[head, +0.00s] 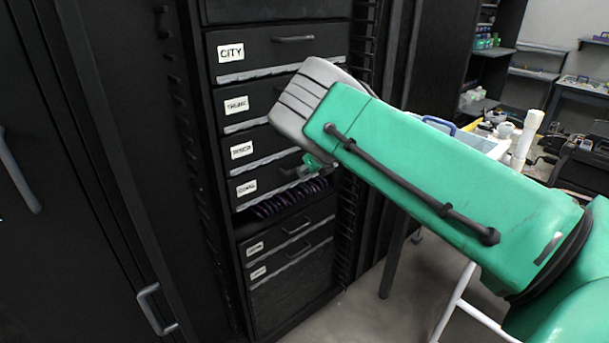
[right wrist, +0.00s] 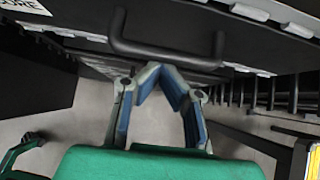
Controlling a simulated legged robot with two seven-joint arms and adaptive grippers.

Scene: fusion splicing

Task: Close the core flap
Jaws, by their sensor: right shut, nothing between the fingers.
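The core flap (head: 262,186) is the fourth labelled black panel down in the rack in the head view. A dark gap with purple cables shows below it, so it looks at least partly raised. In the right wrist view its label reads CORE, and its dark bar handle (right wrist: 165,48) crosses the top. My right gripper (head: 303,170) is in front of this panel, mostly hidden behind my green arm. In the right wrist view the gripper's fingers (right wrist: 160,70) meet at the tips, empty, just below the handle in the picture. Contact cannot be told. My left gripper is not in view.
Other closed panels, including CITY (head: 275,50), sit above, and two more (head: 290,240) below the cable gap (head: 292,200). A black cabinet door with a grey handle (head: 157,308) is at left. A cluttered table (head: 490,145) stands at right; grey floor is open below.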

